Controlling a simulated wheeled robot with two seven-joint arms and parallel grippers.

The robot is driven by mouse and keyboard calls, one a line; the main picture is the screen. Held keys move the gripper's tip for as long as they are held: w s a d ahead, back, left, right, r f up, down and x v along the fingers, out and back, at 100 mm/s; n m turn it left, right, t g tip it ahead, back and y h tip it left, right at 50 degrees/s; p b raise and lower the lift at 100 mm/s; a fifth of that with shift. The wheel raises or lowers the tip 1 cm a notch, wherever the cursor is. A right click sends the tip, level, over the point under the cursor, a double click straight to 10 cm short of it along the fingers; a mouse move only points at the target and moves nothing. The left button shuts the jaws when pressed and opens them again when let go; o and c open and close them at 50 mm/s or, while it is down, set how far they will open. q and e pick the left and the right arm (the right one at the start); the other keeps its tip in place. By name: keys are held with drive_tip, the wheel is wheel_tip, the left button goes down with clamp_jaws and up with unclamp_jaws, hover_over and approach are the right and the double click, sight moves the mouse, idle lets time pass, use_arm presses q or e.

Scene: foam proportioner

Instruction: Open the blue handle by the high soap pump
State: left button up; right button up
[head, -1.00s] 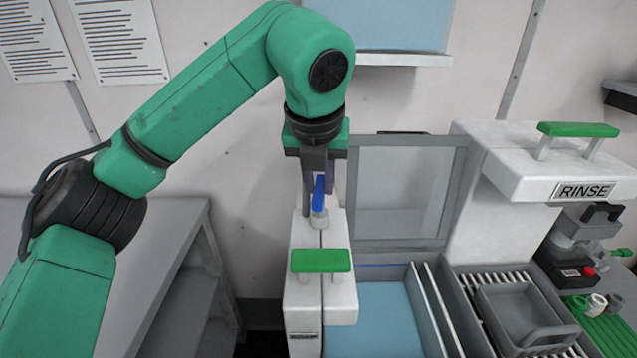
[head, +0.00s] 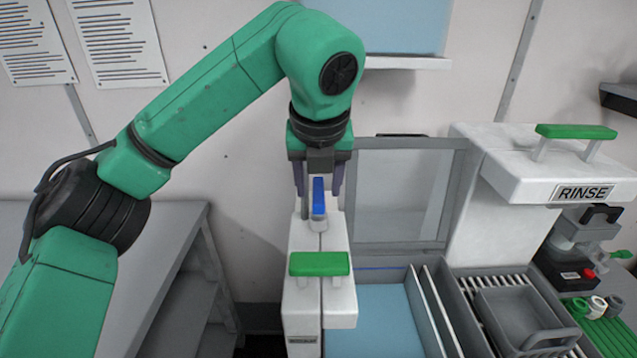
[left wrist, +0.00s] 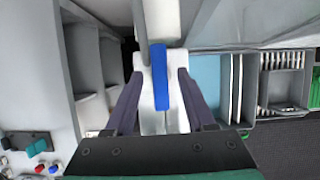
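The blue handle (head: 318,197) is a small lever on top of the white pump housing (head: 303,238), behind its green grip bar (head: 320,263). It points roughly along the housing's length. My left gripper (head: 319,203) reaches down from above, with one dark finger on each side of the handle. In the left wrist view the handle (left wrist: 161,85) lies between the two spread fingers (left wrist: 160,74), with gaps on both sides. The left gripper is open and does not hold the handle. My right gripper is in neither view.
A grey bin with a blue bottom (head: 385,315) and a clear raised panel (head: 398,195) stand close right of the pump. A white RINSE unit (head: 560,170) is further right. A grey bench (head: 150,260) is at left, and the wall is close behind.

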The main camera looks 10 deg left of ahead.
use_arm(q)
drive_tip(key=p+v, duration=0.1)
drive_tip(key=v, duration=1.3)
drive_tip(key=shift+r+p, duration=0.25)
drive_tip(key=shift+p, duration=0.05)
